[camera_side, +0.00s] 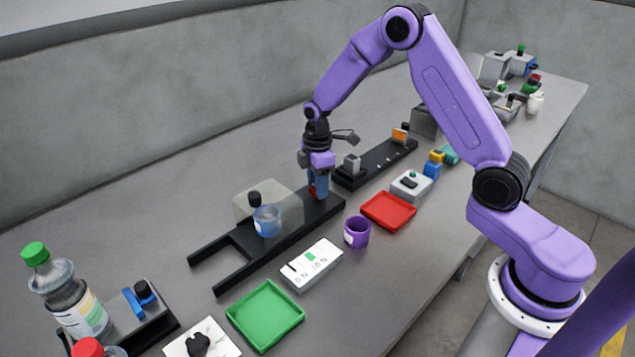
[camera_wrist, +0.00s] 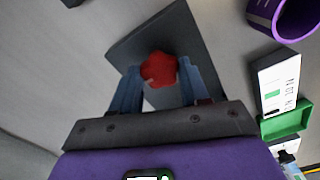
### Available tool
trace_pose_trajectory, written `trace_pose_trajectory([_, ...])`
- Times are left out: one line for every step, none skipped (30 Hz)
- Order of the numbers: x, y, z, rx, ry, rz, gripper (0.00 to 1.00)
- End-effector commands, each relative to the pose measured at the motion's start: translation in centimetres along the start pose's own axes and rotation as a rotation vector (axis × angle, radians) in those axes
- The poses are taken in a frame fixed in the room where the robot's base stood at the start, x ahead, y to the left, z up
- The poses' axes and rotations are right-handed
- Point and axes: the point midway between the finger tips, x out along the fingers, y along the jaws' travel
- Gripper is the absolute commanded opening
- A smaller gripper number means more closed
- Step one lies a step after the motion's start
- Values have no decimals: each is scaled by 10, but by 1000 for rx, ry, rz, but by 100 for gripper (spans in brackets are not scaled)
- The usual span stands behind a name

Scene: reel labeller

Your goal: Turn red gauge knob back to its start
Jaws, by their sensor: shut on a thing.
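The red gauge knob (camera_wrist: 158,70) sits between the two blue fingers of my gripper (camera_wrist: 160,90) in the wrist view. The fingers are shut on it from both sides. In the side view my gripper (camera_side: 319,190) points down at the right end of the black fixture (camera_side: 330,207), and only a sliver of the red knob (camera_side: 312,191) shows beside the fingers. The white gauge card (camera_side: 312,265) with a green mark and a dark pointer line lies in front of the fixture; it also shows in the wrist view (camera_wrist: 277,85).
A clear block (camera_side: 262,200) and a blue-tinted cup (camera_side: 267,221) stand on the fixture's left. A purple cup (camera_side: 357,232), a red tray (camera_side: 388,211) and a green tray (camera_side: 265,316) are nearby. A second black rail (camera_side: 375,165) lies behind right. The table's back left is clear.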

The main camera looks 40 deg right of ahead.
Motion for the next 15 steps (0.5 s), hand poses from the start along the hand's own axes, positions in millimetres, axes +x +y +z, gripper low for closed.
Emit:
trace_pose_trajectory([-1,0,-1,-4,1,2,15])
trace_pose_trajectory([-1,0,-1,-5,1,2,15])
trace_pose_trajectory([-1,0,-1,-5,1,2,15])
trace_pose_trajectory([-1,0,-1,-5,1,2,15])
trace_pose_trajectory([-1,0,-1,-6,1,2,15])
trace_pose_trajectory([-1,0,-1,-5,1,2,15])
trace_pose_trajectory([-1,0,-1,-5,1,2,15])
trace_pose_trajectory([-1,0,-1,-5,1,2,15])
trace_pose_trajectory([-1,0,-1,-5,1,2,15])
trace_pose_trajectory([-1,0,-1,-5,1,2,15])
trace_pose_trajectory([-1,0,-1,-5,1,2,15])
trace_pose_trajectory([-1,0,-1,-5,1,2,58])
trace_pose_trajectory([-1,0,-1,-5,1,2,68])
trace_pose_trajectory([-1,0,-1,-5,1,2,70])
trace_pose_trajectory([0,0,-1,-5,1,2,70])
